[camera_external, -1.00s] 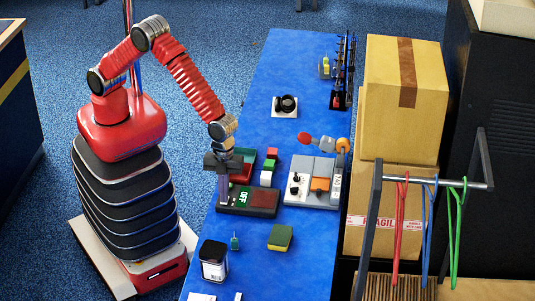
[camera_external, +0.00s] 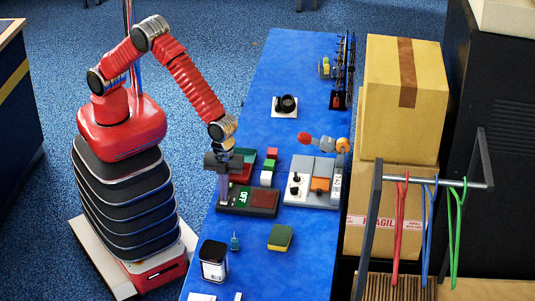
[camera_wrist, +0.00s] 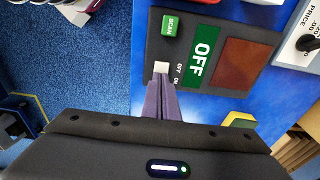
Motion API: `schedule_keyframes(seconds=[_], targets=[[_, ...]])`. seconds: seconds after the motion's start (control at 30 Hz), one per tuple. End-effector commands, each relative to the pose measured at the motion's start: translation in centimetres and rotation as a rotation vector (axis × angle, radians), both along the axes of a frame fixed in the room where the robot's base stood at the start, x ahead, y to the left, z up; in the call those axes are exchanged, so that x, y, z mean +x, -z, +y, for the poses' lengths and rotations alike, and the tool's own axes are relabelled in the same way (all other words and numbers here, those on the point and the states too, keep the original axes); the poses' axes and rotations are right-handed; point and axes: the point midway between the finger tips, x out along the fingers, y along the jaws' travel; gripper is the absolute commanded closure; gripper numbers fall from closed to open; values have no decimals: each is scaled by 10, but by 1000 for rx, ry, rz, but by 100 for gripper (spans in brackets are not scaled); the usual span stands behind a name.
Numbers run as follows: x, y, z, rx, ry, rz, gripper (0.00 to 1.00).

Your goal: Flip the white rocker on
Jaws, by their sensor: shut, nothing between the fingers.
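The white rocker (camera_wrist: 161,67) is on a dark control panel (camera_wrist: 154,45) in the wrist view, with small OFF and ON marks beside it. The panel's green display (camera_wrist: 201,56) reads OFF. My gripper (camera_wrist: 160,82) is shut and empty, its purple fingers pointing at the rocker. The fingertips overlap the rocker's near edge; I cannot tell whether they touch it. In the external view the panel (camera_external: 263,202) lies on the blue table, and my gripper (camera_external: 223,201) points down at its left end, hiding the rocker there.
A green SCAN button (camera_wrist: 170,26) and a brown-red plate (camera_wrist: 240,62) share the panel. A grey unit with knobs (camera_external: 325,168) stands to the right. The table's far middle is mostly clear.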

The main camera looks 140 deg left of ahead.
Motion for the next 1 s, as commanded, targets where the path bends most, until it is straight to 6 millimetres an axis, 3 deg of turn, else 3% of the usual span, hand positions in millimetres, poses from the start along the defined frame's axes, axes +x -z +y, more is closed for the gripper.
schedule_keyframes(seconds=[0.63,0.77,1.0], targets=[[-5,-5,5,0,-1,1,100],[-6,-16,7,1,-1,1,100],[-10,-53,11,1,-1,1,100]])
